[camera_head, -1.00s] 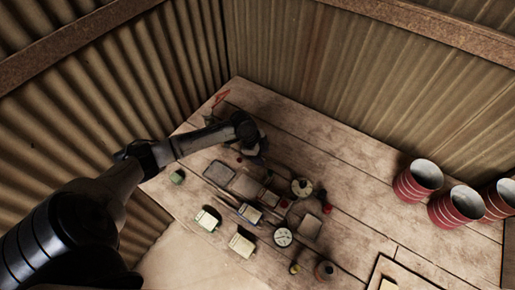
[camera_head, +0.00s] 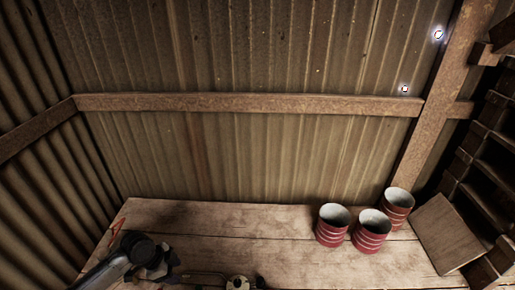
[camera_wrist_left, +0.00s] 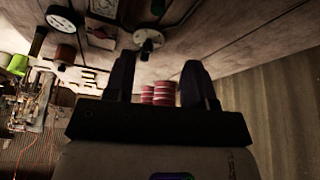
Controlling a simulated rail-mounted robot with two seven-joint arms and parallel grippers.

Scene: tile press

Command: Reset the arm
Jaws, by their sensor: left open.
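My left arm comes in at the lower left of the head view. Its gripper (camera_head: 160,262) is at the left end of the wooden workbench (camera_head: 270,222), partly cut by the bottom edge. In the left wrist view the gripper's two dark fingers (camera_wrist_left: 158,75) stand apart with nothing held between them. Red-and-white striped cups (camera_wrist_left: 160,94) show far off in the gap. My right gripper is not in view.
Three striped cups (camera_head: 371,231) stand at the bench's right, beside a tilted board (camera_head: 446,233). A round metal part (camera_head: 238,283) is at the bottom edge. A white dial (camera_wrist_left: 61,17) and small bench items show in the wrist view. The bench's middle back is clear.

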